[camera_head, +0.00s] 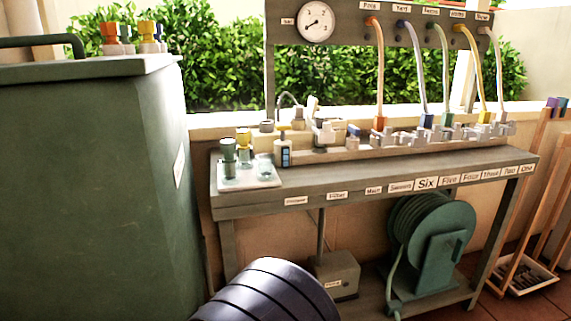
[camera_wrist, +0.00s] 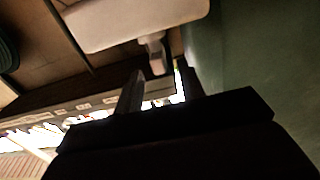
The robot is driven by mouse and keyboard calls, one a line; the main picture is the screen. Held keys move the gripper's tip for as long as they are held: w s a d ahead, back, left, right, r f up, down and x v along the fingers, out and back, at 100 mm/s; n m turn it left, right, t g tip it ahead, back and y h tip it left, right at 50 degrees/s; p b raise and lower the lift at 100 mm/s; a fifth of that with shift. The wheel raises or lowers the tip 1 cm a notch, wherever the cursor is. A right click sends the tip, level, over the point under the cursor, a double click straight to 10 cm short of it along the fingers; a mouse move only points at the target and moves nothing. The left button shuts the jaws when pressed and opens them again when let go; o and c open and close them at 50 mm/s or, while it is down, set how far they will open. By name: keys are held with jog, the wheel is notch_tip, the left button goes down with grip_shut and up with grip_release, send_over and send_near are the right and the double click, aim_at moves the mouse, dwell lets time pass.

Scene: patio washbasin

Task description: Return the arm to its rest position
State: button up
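My gripper (camera_wrist: 160,82) shows in the wrist view with its two dark fingers apart. I see nothing clearly held between them. The wrist view is upside down and dim. Beyond the fingers are the bench (camera_wrist: 85,103) with its row of labels and a green surface (camera_wrist: 240,50) at the right. A pale rounded block with a short stub (camera_wrist: 135,20) fills the top of that view; I cannot tell what it is. In the head view the gripper is not visible.
In the head view, a green cabinet (camera_head: 90,180) stands close on the left. The labelled bench (camera_head: 350,185) carries a tray (camera_head: 245,183) with small bottles, hose fittings and a gauge panel (camera_head: 400,25) behind. Under it are a hose reel (camera_head: 430,230) and a box (camera_head: 337,275).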

jog(key=v, duration=0.7)
jog(key=b+x, duration=0.1)
jog(key=x, duration=1)
jog(key=shift+d, duration=0.1)
jog(key=shift+r+n+y+p, duration=0.1)
jog(key=shift+n+y+p, duration=0.25)
jog(key=shift+y, duration=0.25)
jog(key=shift+d+n+g+y+p, duration=0.2)
jog(key=shift+n+g+y+p, duration=0.8)
jog(key=shift+y, duration=0.6)
jog(key=shift+w+d+n+g+y+p, duration=0.15)
jog(key=shift+n+g+y+p, duration=0.95)
jog(key=shift+n+y, duration=0.5)
jog(key=shift+y, duration=0.3)
jog(key=shift+n+g+y+p, duration=0.65)
jog(key=shift+g+y+p, duration=0.05)
jog(key=shift+g+p, duration=0.1)
